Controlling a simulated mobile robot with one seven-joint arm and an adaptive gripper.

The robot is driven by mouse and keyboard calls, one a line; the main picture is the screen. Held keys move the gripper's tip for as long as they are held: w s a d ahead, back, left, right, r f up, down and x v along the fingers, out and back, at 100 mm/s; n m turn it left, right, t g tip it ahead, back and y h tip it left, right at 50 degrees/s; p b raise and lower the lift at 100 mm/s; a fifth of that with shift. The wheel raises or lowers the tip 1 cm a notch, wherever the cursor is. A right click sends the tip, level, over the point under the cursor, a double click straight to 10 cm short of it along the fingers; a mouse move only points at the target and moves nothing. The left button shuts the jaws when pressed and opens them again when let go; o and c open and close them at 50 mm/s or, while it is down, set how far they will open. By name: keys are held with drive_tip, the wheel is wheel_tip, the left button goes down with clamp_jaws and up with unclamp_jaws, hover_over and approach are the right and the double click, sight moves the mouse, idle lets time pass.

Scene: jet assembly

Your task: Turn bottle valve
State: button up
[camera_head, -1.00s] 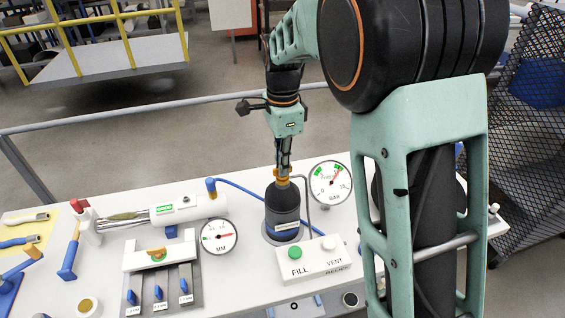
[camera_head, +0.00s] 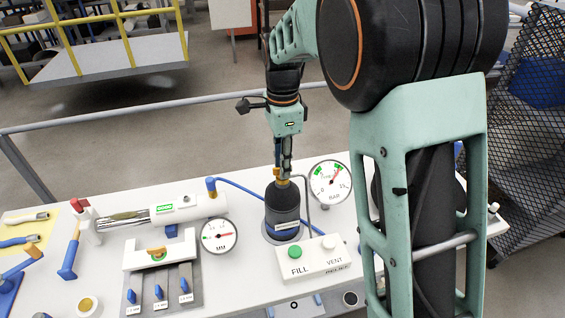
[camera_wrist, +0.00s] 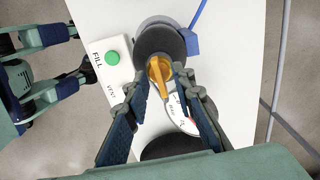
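The black bottle (camera_head: 283,208) stands upright on the white table, with a yellow-orange valve (camera_head: 282,173) on its top. In the wrist view the valve handle (camera_wrist: 161,76) lies between my fingertips, above the dark bottle (camera_wrist: 152,42). My gripper (camera_head: 284,166) points down at the valve from above. In the wrist view my gripper (camera_wrist: 161,78) is open, with one finger on each side of the handle. Small gaps seem to show beside the handle; I cannot tell whether either finger touches it.
A BAR gauge (camera_head: 330,183) stands right of the bottle. A FILL/VENT box (camera_head: 313,259) with a green button is in front of it. A blue hose (camera_head: 243,190) runs to the left. An MM gauge (camera_head: 218,236) and a white cylinder (camera_head: 190,208) stand further left.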

wheel_tip(320, 180, up, 12)
idle(0.5)
